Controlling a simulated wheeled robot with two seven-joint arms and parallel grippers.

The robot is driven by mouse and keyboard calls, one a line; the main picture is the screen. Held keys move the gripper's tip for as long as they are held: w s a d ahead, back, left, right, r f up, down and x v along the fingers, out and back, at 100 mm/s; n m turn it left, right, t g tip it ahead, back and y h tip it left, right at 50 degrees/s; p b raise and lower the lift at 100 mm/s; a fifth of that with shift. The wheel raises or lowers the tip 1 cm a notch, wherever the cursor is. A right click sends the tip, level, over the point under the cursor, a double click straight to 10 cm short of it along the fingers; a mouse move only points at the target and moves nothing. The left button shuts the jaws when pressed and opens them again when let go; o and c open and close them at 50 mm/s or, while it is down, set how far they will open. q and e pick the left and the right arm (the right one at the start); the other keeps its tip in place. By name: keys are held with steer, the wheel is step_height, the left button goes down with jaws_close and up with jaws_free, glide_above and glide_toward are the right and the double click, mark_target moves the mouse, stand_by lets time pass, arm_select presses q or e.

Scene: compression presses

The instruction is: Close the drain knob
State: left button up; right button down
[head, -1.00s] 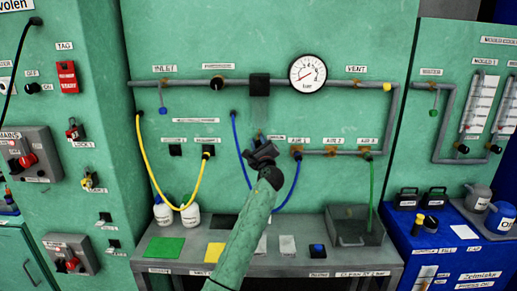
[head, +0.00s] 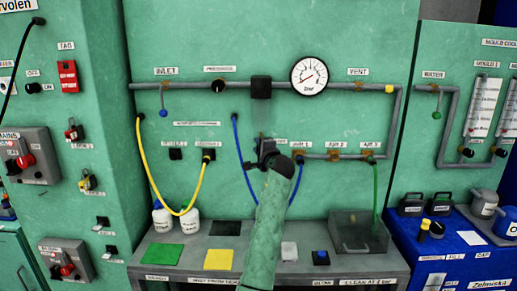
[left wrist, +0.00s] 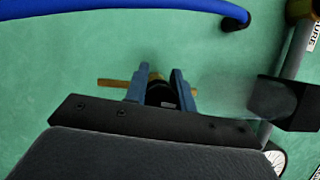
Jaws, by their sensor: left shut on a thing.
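The drain knob (left wrist: 161,95) is a small dark knob on a brass fitting (left wrist: 112,84) on the green panel. In the left wrist view it sits between the two blue fingers of my left gripper (left wrist: 159,84), which is shut on it. In the head view my left gripper (head: 266,148) is at the panel below the black block on the pipe, and it hides the knob. My right gripper is in neither view.
A blue hose (head: 241,160) hangs close to the left of my gripper. The grey air pipe (head: 345,156) with its valves runs just to the right. A pressure gauge (head: 309,76) is above. A grey bench (head: 180,266) lies below.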

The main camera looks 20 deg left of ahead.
arm_select(q)
steer(key=shift+f+n, duration=0.2)
steer(key=shift+n, duration=0.3)
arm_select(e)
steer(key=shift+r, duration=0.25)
arm_select(q)
steer(key=o, duration=1)
steer(key=shift+r, duration=0.1)
steer(key=shift+s+d, duration=0.1)
steer(key=shift+s, duration=0.05)
steer(key=shift+s+d, duration=0.2)
steer(key=b+v, duration=0.2)
steer(key=v, duration=0.4)
steer(key=shift+s+d+h, duration=0.2)
steer(key=shift+s+h, duration=0.1)
steer(key=shift+s, duration=0.1)
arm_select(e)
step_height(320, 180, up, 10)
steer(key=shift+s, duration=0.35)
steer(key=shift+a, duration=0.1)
